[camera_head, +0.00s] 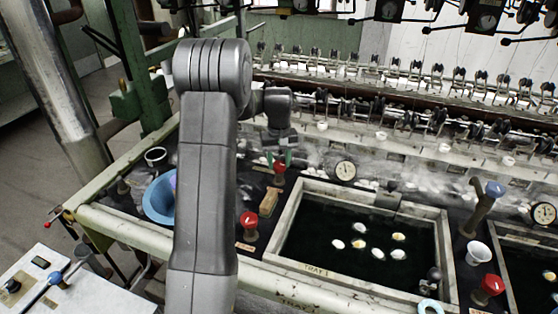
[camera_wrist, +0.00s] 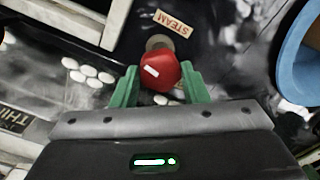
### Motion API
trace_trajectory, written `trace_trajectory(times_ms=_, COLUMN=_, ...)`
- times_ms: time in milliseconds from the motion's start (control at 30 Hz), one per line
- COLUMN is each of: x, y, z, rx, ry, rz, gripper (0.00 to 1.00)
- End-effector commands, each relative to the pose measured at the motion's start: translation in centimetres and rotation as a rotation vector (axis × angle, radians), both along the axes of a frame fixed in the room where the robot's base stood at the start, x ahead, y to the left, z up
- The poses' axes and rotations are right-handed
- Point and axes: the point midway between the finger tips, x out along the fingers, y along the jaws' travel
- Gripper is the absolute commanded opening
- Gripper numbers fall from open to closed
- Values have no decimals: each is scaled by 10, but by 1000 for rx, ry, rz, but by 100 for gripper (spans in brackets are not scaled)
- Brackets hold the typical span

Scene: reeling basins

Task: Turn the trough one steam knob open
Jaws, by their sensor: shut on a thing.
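In the head view the gripper (camera_head: 279,158) reaches down onto the knob from above, and my arm hides part of the bench.
Another red knob (camera_head: 249,220) stands nearer, left of the trough, and a third (camera_head: 491,288) at the right. A blue basin (camera_head: 158,198) is at left. White cocoons (camera_head: 358,243) float in the trough. A gauge (camera_head: 345,171) stands behind it.

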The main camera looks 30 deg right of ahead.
Motion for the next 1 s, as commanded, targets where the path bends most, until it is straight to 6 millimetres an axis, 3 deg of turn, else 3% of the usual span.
trace_trajectory(times_ms=400, x=1, y=-1, z=2, rx=-3, ry=-4, rz=199, gripper=18)
trace_trajectory(times_ms=967, x=1, y=-1, z=2, rx=-4, ry=-4, rz=230, gripper=18)
trace_trajectory(times_ms=1000, x=1, y=-1, z=2, rx=-4, ry=-4, rz=229, gripper=44)
